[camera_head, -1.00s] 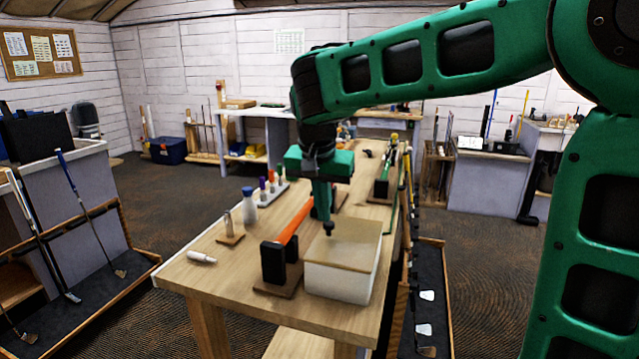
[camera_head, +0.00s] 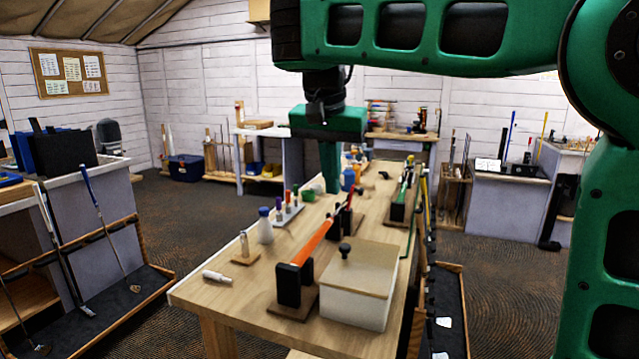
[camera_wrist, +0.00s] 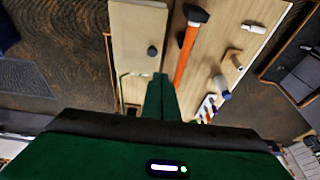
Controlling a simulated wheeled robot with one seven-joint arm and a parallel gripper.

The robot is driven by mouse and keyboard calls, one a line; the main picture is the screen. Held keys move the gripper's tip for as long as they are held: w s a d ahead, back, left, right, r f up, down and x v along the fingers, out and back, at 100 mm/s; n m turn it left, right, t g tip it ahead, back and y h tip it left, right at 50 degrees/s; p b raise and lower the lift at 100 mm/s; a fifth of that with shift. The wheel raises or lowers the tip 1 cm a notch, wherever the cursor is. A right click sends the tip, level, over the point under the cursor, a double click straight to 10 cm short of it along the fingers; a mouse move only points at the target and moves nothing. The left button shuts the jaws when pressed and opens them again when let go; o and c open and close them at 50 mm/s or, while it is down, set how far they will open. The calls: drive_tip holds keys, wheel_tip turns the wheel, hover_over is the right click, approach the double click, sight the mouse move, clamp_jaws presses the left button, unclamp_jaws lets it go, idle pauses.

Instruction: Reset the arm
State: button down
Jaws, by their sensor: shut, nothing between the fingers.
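My green arm reaches in from the right in the head view. My gripper (camera_head: 330,190) points down above the wooden workbench (camera_head: 225,300), its fingers together with nothing between them. In the wrist view my gripper (camera_wrist: 160,78) also shows its fingers closed. A white box with a tan lid (camera_head: 370,270) and a dark round knob (camera_head: 345,250) stands on the bench, below and in front of the gripper. The lid with its knob also shows in the wrist view (camera_wrist: 135,45). An orange shaft (camera_head: 312,242) lies in a black holder (camera_head: 290,285) beside the box.
A white-and-blue bottle (camera_head: 265,230), a small upright cylinder on a wooden base (camera_head: 244,248) and a white tube (camera_head: 216,276) stand or lie at the bench's left. Clubs rest in floor racks (camera_head: 110,310) at left.

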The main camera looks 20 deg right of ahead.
drive_tip(key=s+d+f+g, duration=0.1)
drive_tip(key=s+d+f, duration=0.25)
drive_tip(key=d, duration=0.25)
drive_tip(key=s+d+f+h, duration=0.1)
drive_tip(key=s+d+f, duration=0.25)
drive_tip(key=d, duration=0.35)
drive_tip(key=s+d+f+g, duration=0.1)
drive_tip(key=s+d+f, duration=0.2)
drive_tip(key=s+d, duration=0.25)
drive_tip(key=s+d+f+n+y, duration=0.1)
drive_tip(key=s+d+f+y, duration=0.1)
drive_tip(key=s+f, duration=1.2)
drive_tip(key=s+y, duration=0.1)
drive_tip(key=s, duration=0.2)
drive_tip(key=shift+s+d+g, duration=0.15)
drive_tip(key=shift+d+g, duration=0.15)
drive_tip(key=shift+g, duration=0.1)
